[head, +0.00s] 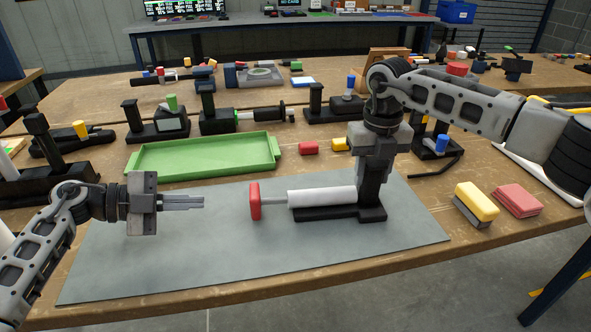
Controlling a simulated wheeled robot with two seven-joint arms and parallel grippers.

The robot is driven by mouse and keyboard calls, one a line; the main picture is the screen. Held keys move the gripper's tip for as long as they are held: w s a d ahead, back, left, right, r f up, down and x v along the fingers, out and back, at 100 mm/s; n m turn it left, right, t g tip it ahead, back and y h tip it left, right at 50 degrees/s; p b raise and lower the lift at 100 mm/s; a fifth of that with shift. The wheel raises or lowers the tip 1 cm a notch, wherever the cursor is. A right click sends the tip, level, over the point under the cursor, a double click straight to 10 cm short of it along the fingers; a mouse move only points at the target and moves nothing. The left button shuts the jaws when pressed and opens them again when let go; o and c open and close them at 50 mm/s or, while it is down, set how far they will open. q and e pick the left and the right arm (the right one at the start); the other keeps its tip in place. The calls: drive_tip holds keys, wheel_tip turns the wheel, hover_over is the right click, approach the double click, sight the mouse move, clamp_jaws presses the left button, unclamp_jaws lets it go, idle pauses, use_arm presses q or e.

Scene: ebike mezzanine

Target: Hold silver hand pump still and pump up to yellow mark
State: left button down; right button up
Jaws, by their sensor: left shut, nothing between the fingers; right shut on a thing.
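The silver hand pump lies on a grey mat (200,255), its pale barrel (320,197) level on a black base (325,213). A thin rod runs left from the barrel to a red handle (254,201), partly drawn out. My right gripper (373,178) comes down from above and is shut on the pump at its black upright right end; the fingertips are hard to make out. My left gripper (197,202) is shut and empty, pointing right, with a gap before the red handle. I cannot make out a yellow mark on the pump.
A green tray (205,173) lies behind the mat. A yellow-topped block (477,201) and red block (517,199) lie to the right. Several black fixtures stand behind. The mat's front is clear.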

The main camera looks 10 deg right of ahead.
use_arm(q)
drive_tip(key=w+r+n+t+h, duration=0.3)
drive_tip(key=w+r+n+t, duration=0.35)
drive_tip(key=r+t, duration=0.55)
drive_tip(key=w+a+r+n+t+y, duration=0.7)
drive_tip(key=n+y, duration=0.5)
drive_tip(key=n, duration=0.3)
drive_tip(key=s+f+n+g+y, duration=0.3)
drive_tip(key=f+n+g, duration=0.4)
drive_tip(key=f+g, duration=0.15)
drive_tip(key=s+d+f+m+g+h, duration=0.1)
drive_tip(key=s+d+f+m+g, duration=0.1)
drive_tip(key=s, duration=0.4)
drive_tip(key=s+d+f+m+g+h, duration=0.1)
drive_tip(key=s+d+m+g+h, duration=0.1)
drive_tip(key=s+d+g, duration=0.3)
drive_tip(key=shift+s+f+g, duration=0.35)
drive_tip(key=shift+s+g, duration=0.5)
drive_tip(key=shift+s, duration=0.2)
